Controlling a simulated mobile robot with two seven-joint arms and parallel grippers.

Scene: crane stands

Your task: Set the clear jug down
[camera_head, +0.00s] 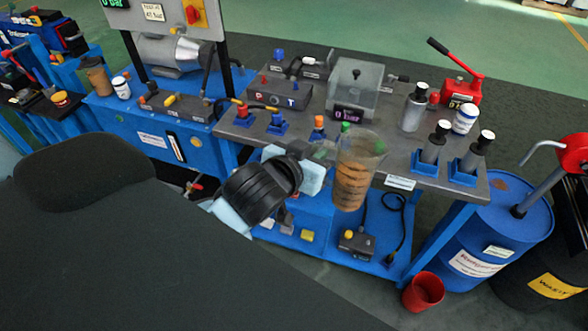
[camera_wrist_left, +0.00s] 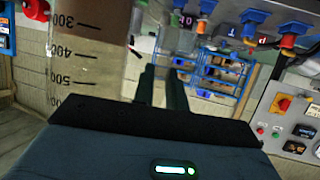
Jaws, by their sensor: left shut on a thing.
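The clear jug (camera_head: 358,172) is see-through with dark measuring marks and looks upright, with brownish-orange showing through its lower part. In the head view it overlaps the front edge of the grey bench top (camera_head: 400,157); I cannot tell whether it touches anything below. My left gripper (camera_head: 322,153) is at the jug's left side and is shut on it; the exact grip is hard to see. In the left wrist view the marked jug wall (camera_wrist_left: 80,60) fills the left side, beside the dark fingers (camera_wrist_left: 163,88). My right gripper is not in view.
A clear box (camera_head: 354,85), grey bottle (camera_head: 414,108), white jar (camera_head: 465,119) and red pump (camera_head: 460,88) stand on the bench. Blue holders (camera_head: 466,170) line its front right. A blue drum (camera_head: 490,232) and red bucket (camera_head: 423,291) stand at right. Some bench top is bare right of the jug.

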